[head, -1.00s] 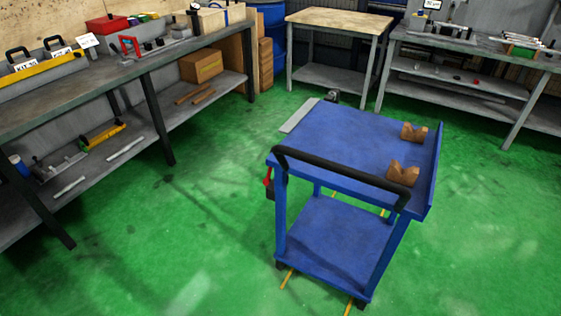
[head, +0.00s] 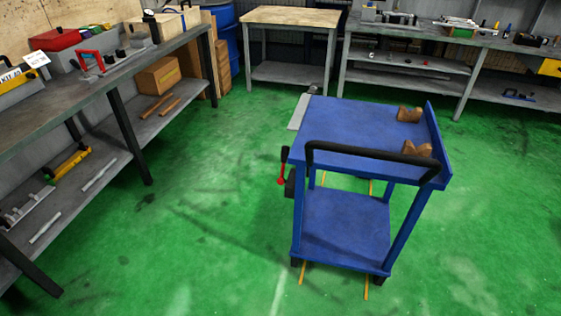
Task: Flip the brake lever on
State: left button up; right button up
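The blue cart (head: 350,128) stands on the green floor, right of the middle of the head view. The brake lever (head: 282,172) is on the cart's left side, below the top shelf's edge. It shows as a thin upright red piece with a red lower end and a black upper end. A dark block (head: 290,183) sits right beside it on the cart's leg. The lever is small here, and its exact setting is hard to tell. Neither of my grippers is in view.
The cart has a black handle (head: 372,153) at its near edge and two brown V-shaped blocks (head: 410,114) on top. A grey workbench (head: 95,90) runs along the left. A wood-topped table (head: 290,17) stands behind. The floor left of the cart is clear.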

aim_at(285, 148)
jog(key=i+l, duration=0.1)
jog(key=i, duration=0.45)
jog(key=i+l, duration=0.1)
jog(key=i, duration=0.45)
jog(key=i+l+u, duration=0.1)
jog(key=i, duration=0.45)
